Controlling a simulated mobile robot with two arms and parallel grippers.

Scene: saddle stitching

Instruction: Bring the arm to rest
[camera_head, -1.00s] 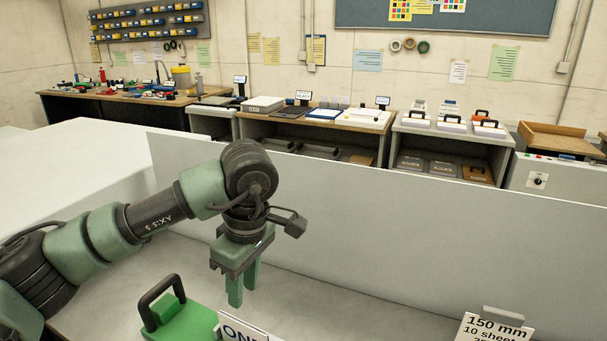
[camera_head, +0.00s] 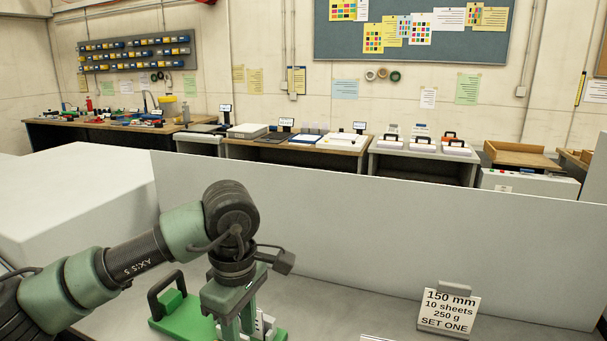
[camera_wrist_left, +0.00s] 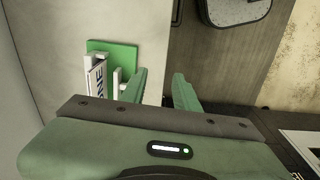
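My left gripper (camera_head: 238,326) hangs fingers down above the near worktop, in front of the grey panel, and overlaps a green block with a black handle (camera_head: 172,306) in the head view. In the left wrist view its two fingers (camera_wrist_left: 158,92) stand apart with nothing between them. The green block (camera_wrist_left: 112,52) with its white sign (camera_wrist_left: 97,84) lies to the left of the fingers there, apart from them. My right gripper is in neither view.
A grey upright panel (camera_head: 380,235) runs behind the worktop. A sign reading "150 mm, 10 sheets, 250 g, SET ONE" (camera_head: 448,311) stands at the right. The bare worktop (camera_head: 330,312) between the gripper and that sign is clear. Benches with equipment (camera_head: 300,150) line the far wall.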

